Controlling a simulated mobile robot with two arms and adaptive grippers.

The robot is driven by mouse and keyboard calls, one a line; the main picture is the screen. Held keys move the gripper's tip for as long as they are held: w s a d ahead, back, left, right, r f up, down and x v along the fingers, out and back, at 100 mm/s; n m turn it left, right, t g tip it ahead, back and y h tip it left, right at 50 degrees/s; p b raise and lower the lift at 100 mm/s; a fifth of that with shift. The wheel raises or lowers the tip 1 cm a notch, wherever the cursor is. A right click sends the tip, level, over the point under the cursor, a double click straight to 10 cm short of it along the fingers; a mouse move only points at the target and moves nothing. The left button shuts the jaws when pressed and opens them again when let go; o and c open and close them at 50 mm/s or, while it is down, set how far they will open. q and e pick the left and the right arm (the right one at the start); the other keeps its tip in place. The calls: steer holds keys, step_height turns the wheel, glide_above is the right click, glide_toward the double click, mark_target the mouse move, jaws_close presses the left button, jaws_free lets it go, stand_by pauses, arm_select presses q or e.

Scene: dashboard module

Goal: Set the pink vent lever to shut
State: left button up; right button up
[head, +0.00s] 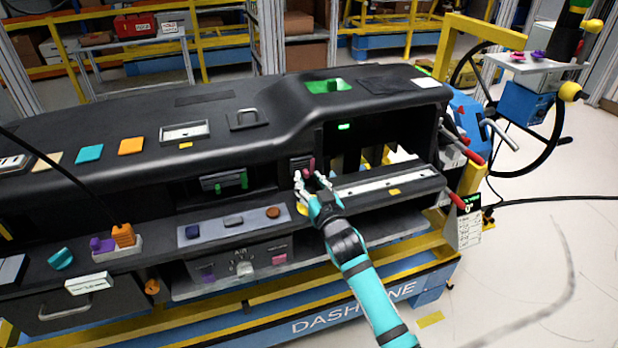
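The pink vent lever (311,166) shows as a small dark pink piece at a small dark vent (299,162) in the middle of the dashboard's front face. My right gripper (308,178) reaches up to it from below. Its light fingertips are spread apart, right at the lever's lower end. I cannot tell whether they touch it. The hand hides part of the lever and vent, so the lever's setting is not clear. My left gripper is out of view.
A vent with green levers (225,181) sits to the left. Below it are a grey button strip (229,223) and a panel marked AIR (243,268). An open bay with a silver rail (375,185) lies to the right. A steering wheel (548,140) stands at the far right.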

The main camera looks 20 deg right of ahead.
steer(key=shift+w, duration=0.35)
steer(key=shift+c, duration=0.4)
jaws_close()
steer(key=shift+a, duration=0.1)
